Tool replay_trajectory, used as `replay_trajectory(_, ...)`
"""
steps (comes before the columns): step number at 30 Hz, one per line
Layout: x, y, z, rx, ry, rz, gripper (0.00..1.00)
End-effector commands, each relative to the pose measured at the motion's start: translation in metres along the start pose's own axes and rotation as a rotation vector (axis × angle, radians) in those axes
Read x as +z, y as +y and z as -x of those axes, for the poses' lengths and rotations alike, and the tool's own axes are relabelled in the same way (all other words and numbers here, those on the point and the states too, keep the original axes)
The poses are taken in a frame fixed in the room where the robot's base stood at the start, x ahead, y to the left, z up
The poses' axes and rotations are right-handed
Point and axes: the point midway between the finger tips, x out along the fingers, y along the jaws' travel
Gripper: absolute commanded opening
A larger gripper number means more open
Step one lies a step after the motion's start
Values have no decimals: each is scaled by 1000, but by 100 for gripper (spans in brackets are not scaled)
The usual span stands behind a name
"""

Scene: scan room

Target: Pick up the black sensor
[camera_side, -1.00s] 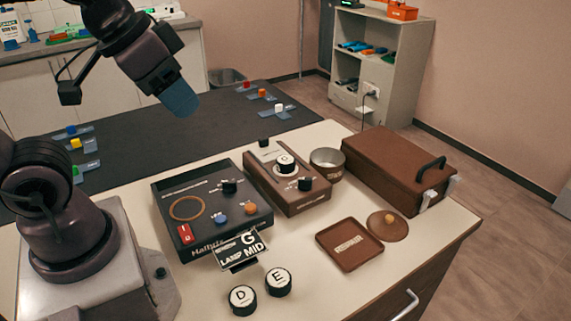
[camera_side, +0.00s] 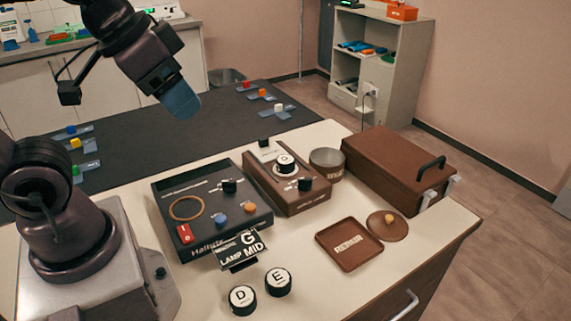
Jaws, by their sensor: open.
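No single thing is plainly marked as the black sensor. Black pieces that show are a puck marked D (camera_side: 242,300) and a puck marked E (camera_side: 278,282), upright side by side at the table's front. A similar puck marked C (camera_side: 285,166) stands on the brown box (camera_side: 300,203). A small black block (camera_side: 264,142) sits at that box's back end. My gripper (camera_side: 183,102), with blue fingers, hangs empty above the dark mat, to the left of and higher than all of these. Its fingers overlap from this side, so the gap between them is hidden.
A black control box (camera_side: 205,225) with a lettered plate (camera_side: 241,252) in front stands mid-table. A metal bowl (camera_side: 327,163), a brown case (camera_side: 385,168), a brown tray (camera_side: 349,262) and a round lid (camera_side: 387,226) lie to the right. The front right tabletop is clear.

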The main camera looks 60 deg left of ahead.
Motion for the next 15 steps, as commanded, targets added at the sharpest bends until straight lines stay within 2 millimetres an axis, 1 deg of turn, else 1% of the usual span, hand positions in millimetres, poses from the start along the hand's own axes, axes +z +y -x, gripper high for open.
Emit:
replay_trajectory(2, 2, 3, -7, 7, -35, -13, 58)
replay_trajectory(5, 5, 8, -25, 18, -125, -36, 58)
replay_trajectory(8, 6, 9, -49, -4, -247, -99, 58)
replay_trajectory(11, 8, 3, -75, -60, -375, -210, 58)
replay_trajectory(15, 10, -9, -112, -157, -544, -416, 58)
